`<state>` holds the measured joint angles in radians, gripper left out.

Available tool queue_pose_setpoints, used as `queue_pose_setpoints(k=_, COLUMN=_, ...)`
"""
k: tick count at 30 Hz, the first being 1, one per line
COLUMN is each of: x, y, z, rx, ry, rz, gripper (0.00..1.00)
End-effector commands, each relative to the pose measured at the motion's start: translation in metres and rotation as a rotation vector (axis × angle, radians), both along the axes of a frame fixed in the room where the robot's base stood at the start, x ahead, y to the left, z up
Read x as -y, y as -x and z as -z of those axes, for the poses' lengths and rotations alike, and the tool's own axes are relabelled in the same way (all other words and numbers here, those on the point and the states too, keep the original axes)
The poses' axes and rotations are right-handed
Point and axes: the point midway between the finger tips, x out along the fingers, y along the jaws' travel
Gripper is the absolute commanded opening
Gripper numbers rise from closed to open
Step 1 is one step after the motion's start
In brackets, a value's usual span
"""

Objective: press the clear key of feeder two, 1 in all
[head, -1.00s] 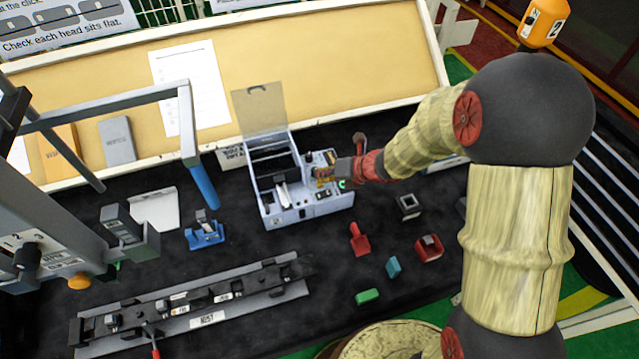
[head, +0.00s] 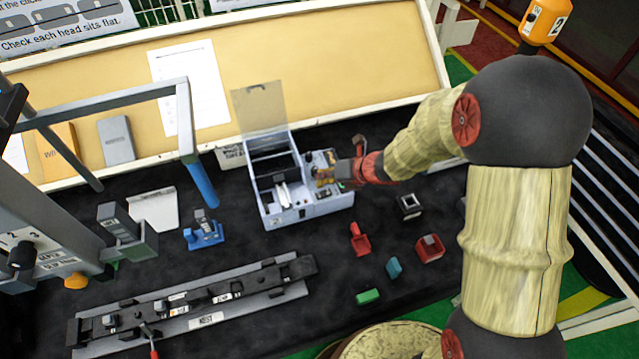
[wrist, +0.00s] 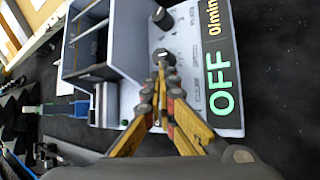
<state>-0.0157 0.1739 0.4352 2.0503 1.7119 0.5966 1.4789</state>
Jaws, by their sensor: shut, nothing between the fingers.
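The pale blue feeder (head: 318,209) stands mid-bench in the head view, its clear lid raised. I cannot read a number on it. My gripper (head: 322,177) is over the panel at the feeder's right side. In the wrist view my gripper (wrist: 163,70) is shut and empty, fingertips just below the knob. The fingers hide part of the panel; I cannot tell whether they touch it or which key is clear.
A grey nest rail (head: 205,322) lies along the front. A blue fixture (head: 205,233), a red scoop-like piece (head: 360,240), a red block (head: 429,248) and a green block (head: 368,296) lie around. A grey frame with a blue handle (head: 203,184) stands left of the feeder.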

Motion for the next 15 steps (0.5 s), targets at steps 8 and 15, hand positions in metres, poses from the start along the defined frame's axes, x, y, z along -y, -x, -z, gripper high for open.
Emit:
queue_pose_setpoints(k=8, x=0.0, y=0.001, z=0.0, rx=-0.002, ry=0.0, rz=0.0, gripper=0.0)
queue_pose_setpoints(k=15, x=0.0, y=0.001, z=-0.01, rx=-0.001, ry=0.0, rz=-0.001, gripper=0.0)
